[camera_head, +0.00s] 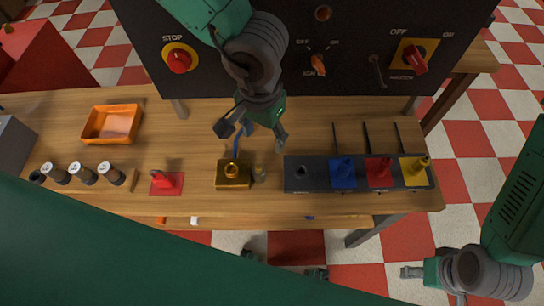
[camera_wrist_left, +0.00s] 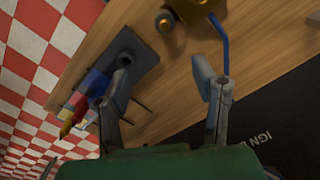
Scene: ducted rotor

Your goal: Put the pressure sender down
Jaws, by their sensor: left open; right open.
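A small grey-and-brass fitting (camera_head: 260,174), which looks like the pressure sender, stands on the table just right of a brass block (camera_head: 233,180). It also shows in the left wrist view (camera_wrist_left: 166,21), close to the block (camera_wrist_left: 190,8). A blue lead (camera_head: 237,147) rises from behind the block. My left gripper (camera_head: 252,138) is open and empty above the table, behind the fitting and apart from it. In the left wrist view its two fingers (camera_wrist_left: 163,76) are spread with nothing between them. My right gripper (camera_head: 410,272) is open and empty beyond the table's front edge.
A dark rack (camera_head: 316,173) with an empty socket and blue, red and yellow pieces is at right. An orange tray (camera_head: 111,123), red piece (camera_head: 167,182) and several capped cylinders (camera_head: 83,173) are at left. A control panel (camera_head: 330,50) stands behind.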

